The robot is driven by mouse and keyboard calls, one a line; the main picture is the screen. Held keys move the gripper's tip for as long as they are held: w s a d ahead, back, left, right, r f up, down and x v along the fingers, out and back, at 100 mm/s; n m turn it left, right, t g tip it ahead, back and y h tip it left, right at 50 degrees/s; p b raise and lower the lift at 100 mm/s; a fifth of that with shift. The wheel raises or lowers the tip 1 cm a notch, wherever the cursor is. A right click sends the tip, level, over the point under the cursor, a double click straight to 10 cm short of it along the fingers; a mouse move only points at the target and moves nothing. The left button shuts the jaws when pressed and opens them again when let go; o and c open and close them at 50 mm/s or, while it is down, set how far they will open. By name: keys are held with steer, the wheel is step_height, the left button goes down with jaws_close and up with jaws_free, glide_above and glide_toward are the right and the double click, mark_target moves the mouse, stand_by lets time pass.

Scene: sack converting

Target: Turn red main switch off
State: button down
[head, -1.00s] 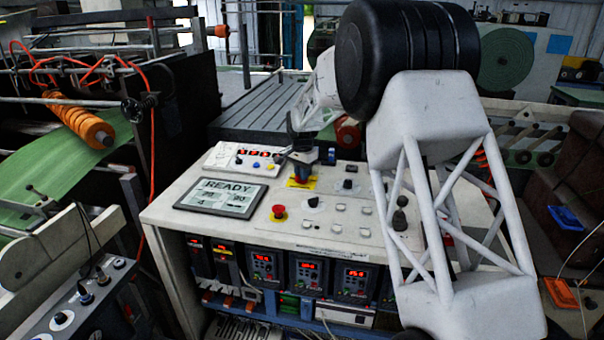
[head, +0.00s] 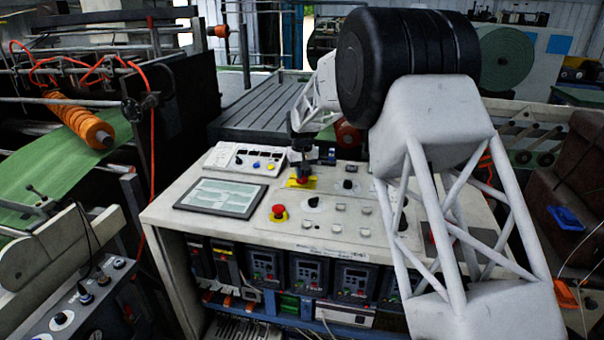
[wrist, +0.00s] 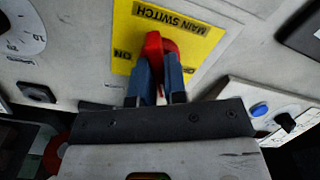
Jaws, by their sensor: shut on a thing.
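The red main switch (wrist: 153,47) sits on a yellow plate (wrist: 203,38) lettered MAIN SWITCH, upside down in the wrist view. ON shows left of the switch and part of another label shows to its right, by the fingers. My gripper (wrist: 160,76) has its blue fingers closed around the red handle, which hides part of it. In the head view my gripper (head: 303,170) reaches down to the yellow plate (head: 292,184) at the back of the console, and the switch is mostly hidden there.
A red mushroom button (head: 279,212) on yellow stands in front of the switch. Knobs, including a dark one (head: 347,184), and small buttons lie to the right.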

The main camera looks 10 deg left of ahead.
steer(key=shift+n, duration=1.7)
steer(key=c, duration=1.2)
jaws_free()
steer(key=shift+o, duration=0.2)
steer(key=shift+r, duration=0.1)
steer(key=shift+r, duration=3.85)
